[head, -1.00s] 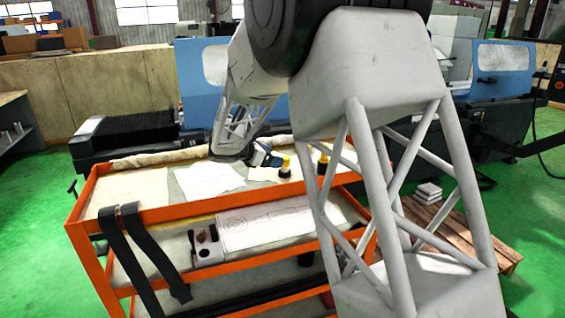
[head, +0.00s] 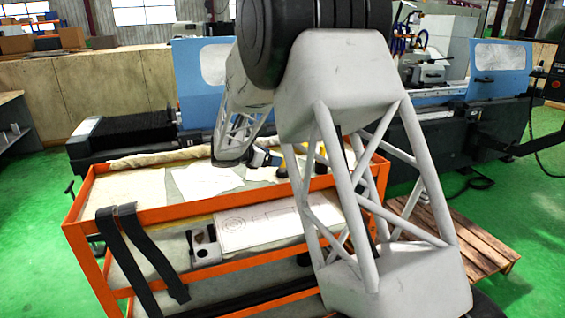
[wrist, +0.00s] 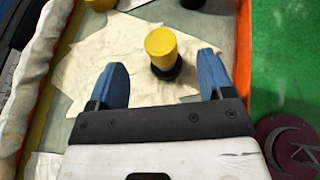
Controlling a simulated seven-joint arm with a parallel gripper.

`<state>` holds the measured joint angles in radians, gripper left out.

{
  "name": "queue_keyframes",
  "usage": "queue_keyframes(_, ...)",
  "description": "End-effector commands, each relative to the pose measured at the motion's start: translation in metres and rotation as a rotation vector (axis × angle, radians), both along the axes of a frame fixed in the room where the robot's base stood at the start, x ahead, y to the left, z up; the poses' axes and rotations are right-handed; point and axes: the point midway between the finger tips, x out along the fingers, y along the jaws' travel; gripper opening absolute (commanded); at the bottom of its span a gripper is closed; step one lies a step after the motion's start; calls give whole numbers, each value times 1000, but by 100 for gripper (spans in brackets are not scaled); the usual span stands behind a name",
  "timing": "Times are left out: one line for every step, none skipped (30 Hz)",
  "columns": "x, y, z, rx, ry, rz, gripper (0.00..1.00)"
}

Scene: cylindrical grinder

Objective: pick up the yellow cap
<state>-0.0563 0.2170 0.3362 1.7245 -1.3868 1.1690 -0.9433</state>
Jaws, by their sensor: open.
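A yellow cap (wrist: 161,44) sits upright on a dark round base on the cart's top, over pale paper, in the wrist view. My gripper (wrist: 160,75) is open, with one blue finger on each side and nothing between the tips. The cap is ahead of the fingertips, roughly centred between them and slightly closer to the right finger; no contact shows. In the head view my gripper (head: 264,157) is low over the cart's top. A yellow-and-black piece (head: 282,170) just right of it is partly hidden by my arm.
The orange cart (head: 150,216) has a raised rim, and a rolled cloth (head: 150,157) lies along its back edge. Another yellow piece (wrist: 101,3) and a black piece (wrist: 191,3) are at the top of the wrist view. The grinder (head: 205,85) stands behind the cart.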

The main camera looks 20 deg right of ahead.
Motion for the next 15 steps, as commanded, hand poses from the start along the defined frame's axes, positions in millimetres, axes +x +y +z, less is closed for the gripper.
queue_keyframes(1, -2, -1, 0, 0, 0, 74)
queue_keyframes(1, -3, -1, 1, 0, 0, 74)
queue_keyframes(1, -4, -2, 1, 0, 1, 74)
queue_keyframes(1, -4, -2, 1, 0, 1, 74)
queue_keyframes(1, -4, -1, 1, 0, 1, 74)
queue_keyframes(1, -3, -1, 1, 0, 1, 74)
queue_keyframes(1, -3, -1, 1, -1, 1, 74)
queue_keyframes(1, -3, -1, 1, -1, 1, 74)
queue_keyframes(1, -3, -1, 1, 0, 1, 74)
queue_keyframes(1, -3, -1, 1, 0, 1, 74)
queue_keyframes(1, -4, -1, 1, -1, 1, 74)
queue_keyframes(1, -4, -2, 1, 0, 1, 74)
queue_keyframes(1, -5, -2, 1, 0, 1, 74)
queue_keyframes(2, -6, -2, 1, -1, 1, 74)
queue_keyframes(2, -7, -3, 1, -1, 1, 74)
